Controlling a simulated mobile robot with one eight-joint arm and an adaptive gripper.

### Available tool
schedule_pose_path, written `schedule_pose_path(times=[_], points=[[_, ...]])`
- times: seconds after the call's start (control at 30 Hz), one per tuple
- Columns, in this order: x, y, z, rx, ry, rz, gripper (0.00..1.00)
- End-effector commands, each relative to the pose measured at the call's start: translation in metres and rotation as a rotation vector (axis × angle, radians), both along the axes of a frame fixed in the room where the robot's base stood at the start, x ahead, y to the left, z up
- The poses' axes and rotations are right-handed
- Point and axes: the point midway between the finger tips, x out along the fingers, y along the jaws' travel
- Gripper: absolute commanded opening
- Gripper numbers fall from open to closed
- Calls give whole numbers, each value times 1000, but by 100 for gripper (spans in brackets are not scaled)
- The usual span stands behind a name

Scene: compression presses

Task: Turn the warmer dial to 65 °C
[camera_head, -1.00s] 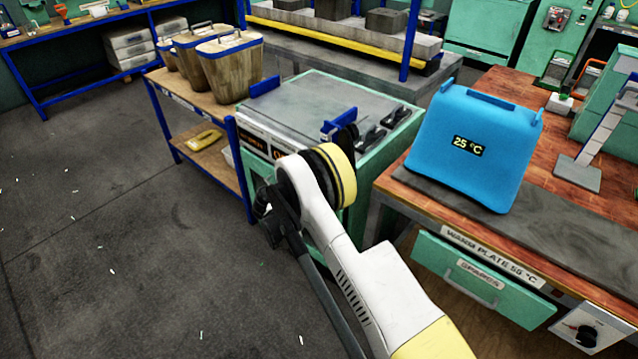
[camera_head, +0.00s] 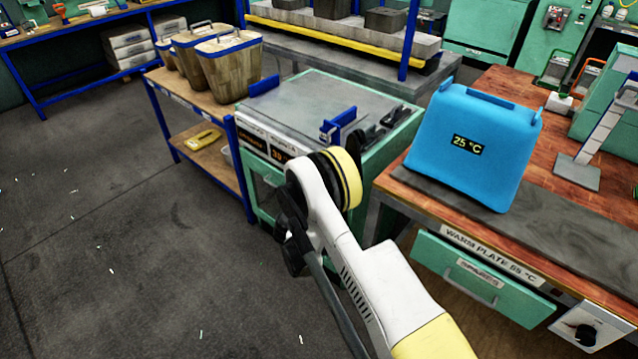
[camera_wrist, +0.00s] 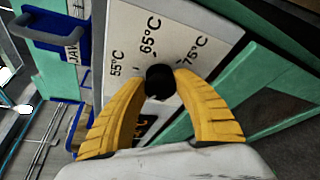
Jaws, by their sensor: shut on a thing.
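The warmer dial (camera_wrist: 159,83) is a small black knob on a white panel in the wrist view. Marks for 55 °C, 65 °C and 75 °C are printed around it, with 65 °C just above it in the picture. The yellow fingers of my gripper (camera_wrist: 161,75) close on the dial from both sides. The dial's pointer cannot be made out. The warmer (camera_head: 318,102) is a green cabinet with a grey top and a front display (camera_head: 278,152), partly covered by my arm. In the head view my arm hides the dial and gripper.
A blue bag-like item (camera_head: 472,150) reading 25 °C stands on the wooden bench (camera_head: 510,95) at the right. A drawer (camera_head: 480,275) and another black knob (camera_head: 586,335) are below. Wooden buckets (camera_head: 228,75) stand on a shelf at the left. The floor at the left is open.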

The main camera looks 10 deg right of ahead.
Motion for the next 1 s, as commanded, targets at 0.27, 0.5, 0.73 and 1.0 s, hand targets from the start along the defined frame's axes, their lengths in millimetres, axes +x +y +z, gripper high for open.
schedule_pose_path(times=[0.27,0.5,0.73,1.0], points=[[0,-1,-1,135,-189,0,5],[0,-1,-1,221,-307,-1,5],[1,0,-1,266,-368,-2,5],[2,0,-1,280,-388,-2,5]])
